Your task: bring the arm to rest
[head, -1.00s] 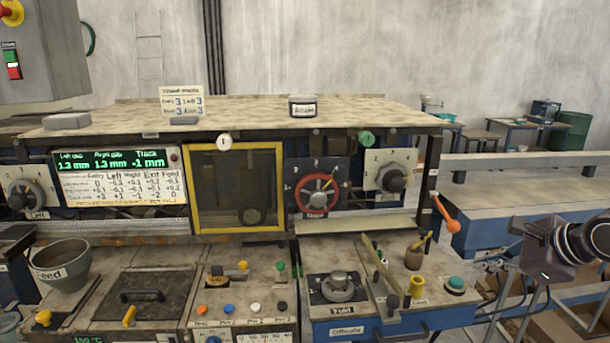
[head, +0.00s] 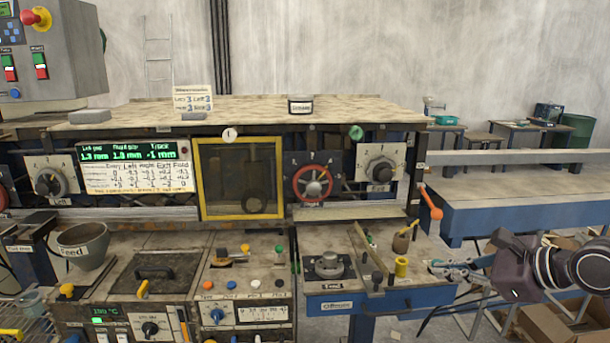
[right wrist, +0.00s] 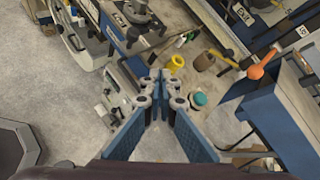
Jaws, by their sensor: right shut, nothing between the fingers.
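My right arm comes in at the right edge of the head view. Its gripper (head: 458,270) points left, beside the right end of the machine's front bench (head: 350,305). In the right wrist view the two blue-padded fingers (right wrist: 160,100) are together and hold nothing. A teal button (right wrist: 199,99) shows just right of the fingers there. My left gripper is in neither view.
The orange-handled lever (head: 431,203) sticks out at the machine's right end. A yellow cup (head: 402,266) and a brown pot (head: 401,243) stand on the bench near the gripper. A blue-sided table (head: 530,195) stands behind at right.

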